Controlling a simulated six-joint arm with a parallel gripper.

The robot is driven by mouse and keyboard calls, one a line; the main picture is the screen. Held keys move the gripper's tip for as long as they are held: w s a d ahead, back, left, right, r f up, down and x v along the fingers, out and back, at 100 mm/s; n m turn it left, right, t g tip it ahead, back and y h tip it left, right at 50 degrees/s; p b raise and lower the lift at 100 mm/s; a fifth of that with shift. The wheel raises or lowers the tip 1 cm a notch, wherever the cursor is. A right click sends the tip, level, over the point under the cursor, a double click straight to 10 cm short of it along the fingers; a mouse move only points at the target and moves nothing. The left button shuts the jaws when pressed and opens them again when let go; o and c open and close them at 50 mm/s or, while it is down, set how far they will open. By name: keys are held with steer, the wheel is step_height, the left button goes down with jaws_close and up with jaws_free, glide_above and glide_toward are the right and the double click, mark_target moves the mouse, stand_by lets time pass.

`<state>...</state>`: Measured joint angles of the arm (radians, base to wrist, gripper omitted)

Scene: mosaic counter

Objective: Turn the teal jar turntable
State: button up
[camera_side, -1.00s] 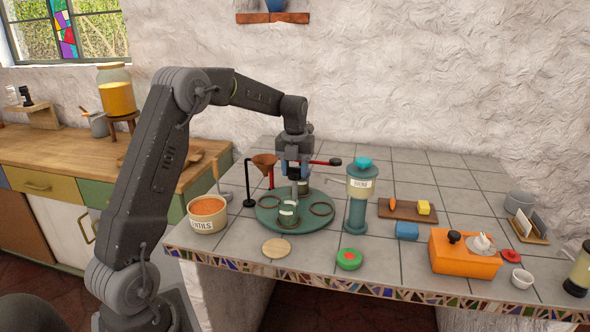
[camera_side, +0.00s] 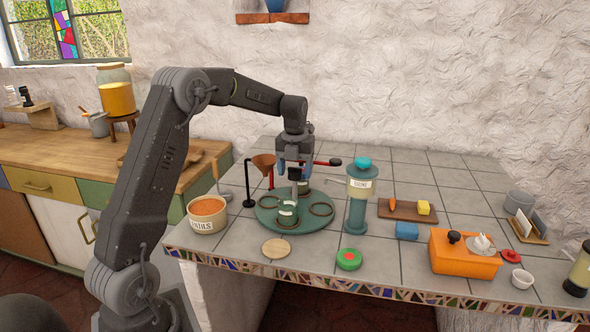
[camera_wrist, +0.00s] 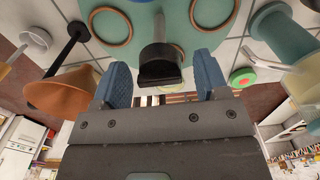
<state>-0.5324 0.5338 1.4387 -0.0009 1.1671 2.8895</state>
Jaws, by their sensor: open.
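A grey upright handle with a dark top (camera_wrist: 160,66) rises from the turntable (camera_wrist: 145,22). My gripper (camera_side: 294,177) is open above the turntable. In the wrist view its blue fingers (camera_wrist: 160,70) are on either side of the handle, with gaps visible; I cannot tell whether they reach its height.
A copper funnel (camera_side: 263,161) on a black stand is close behind left, and a teal dispenser (camera_side: 357,212) stands close right. A labelled pot (camera_side: 207,213) is left. A wooden disc (camera_side: 277,248) and green lid (camera_side: 349,259) lie in front.

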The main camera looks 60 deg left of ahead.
step_height(320, 180, up, 8)
steer(key=shift+f, duration=0.1)
stand_by(0.4)
stand_by(0.4)
steer(key=shift+s+d+r, duration=0.1)
steer(key=shift+d+r, duration=0.15)
steer(key=s+d+r+n+t, duration=0.1)
steer(key=s+d+r+n, duration=0.2)
steer(key=s+d+n, duration=0.4)
steer(key=s+d+r+n+t, duration=0.25)
steer(key=d+n, duration=0.35)
steer(key=d, duration=0.3)
steer(key=s+d+f+n+t, duration=0.1)
steer(key=s+d+f+n, duration=0.1)
steer(key=s+d+n, duration=0.2)
steer(key=s+d+f+n+t, duration=0.1)
steer(key=s+d+f+n, duration=0.2)
steer(key=s+n, duration=0.7)
steer(key=shift+s+d+f, duration=0.3)
steer(key=shift+s+d, duration=0.2)
steer(key=shift+d, duration=0.6)
